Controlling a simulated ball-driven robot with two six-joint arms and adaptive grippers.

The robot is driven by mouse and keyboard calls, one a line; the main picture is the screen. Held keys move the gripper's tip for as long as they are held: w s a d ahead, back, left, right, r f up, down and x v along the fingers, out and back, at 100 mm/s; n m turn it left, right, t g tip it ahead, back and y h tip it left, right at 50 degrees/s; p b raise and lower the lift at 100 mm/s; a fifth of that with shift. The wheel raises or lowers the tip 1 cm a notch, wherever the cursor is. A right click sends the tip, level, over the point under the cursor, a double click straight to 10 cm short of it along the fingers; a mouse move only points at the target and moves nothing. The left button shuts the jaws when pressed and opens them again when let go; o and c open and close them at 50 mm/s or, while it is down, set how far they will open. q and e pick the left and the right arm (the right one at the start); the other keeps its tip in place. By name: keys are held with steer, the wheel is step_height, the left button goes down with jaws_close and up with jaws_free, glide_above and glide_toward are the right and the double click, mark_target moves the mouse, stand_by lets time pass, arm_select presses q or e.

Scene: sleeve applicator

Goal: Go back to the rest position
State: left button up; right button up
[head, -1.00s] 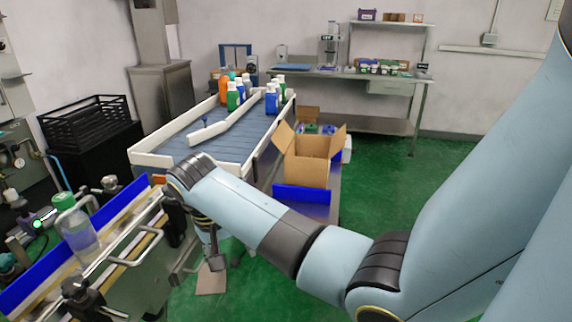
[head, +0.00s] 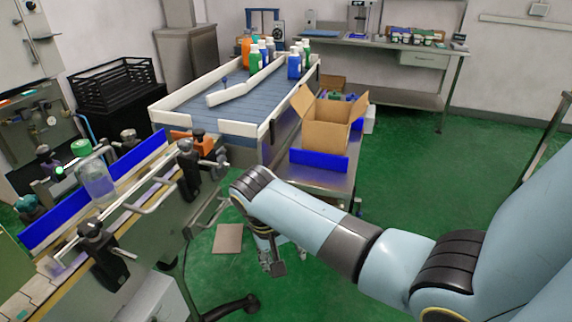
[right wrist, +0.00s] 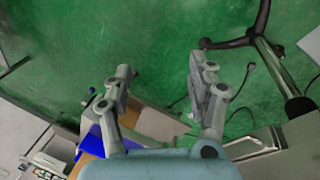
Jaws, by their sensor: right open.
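My right arm reaches in from the right in the head view. Its gripper (head: 274,262) hangs low over the green floor, between the labelling machine and the steel packing table. In the right wrist view the gripper (right wrist: 160,68) has its two fingers wide apart with nothing between them, only green floor beyond. My left gripper is in neither view. A clear bottle with a green cap (head: 95,178) stands upright on the machine's track at the left, apart from my arm.
Machine clamps and handles (head: 153,195) lie left of my right arm. An open cardboard box (head: 326,132) stands on the packing table behind it. A conveyor (head: 235,112) holds several bottles. A brown floor piece (head: 228,239) lies below. Green floor at right is clear.

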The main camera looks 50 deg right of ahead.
stand_by(0.4)
steer(key=s+a+f+n+t+y+b, duration=0.1)
steer(key=s+f+n+b, duration=0.5)
steer(key=s+f, duration=2.5)
steer(key=s+a+n, duration=0.1)
steer(key=s, duration=0.3)
steer(key=shift+f+t+y+b, duration=0.3)
steer(key=shift+f+t+y, duration=0.1)
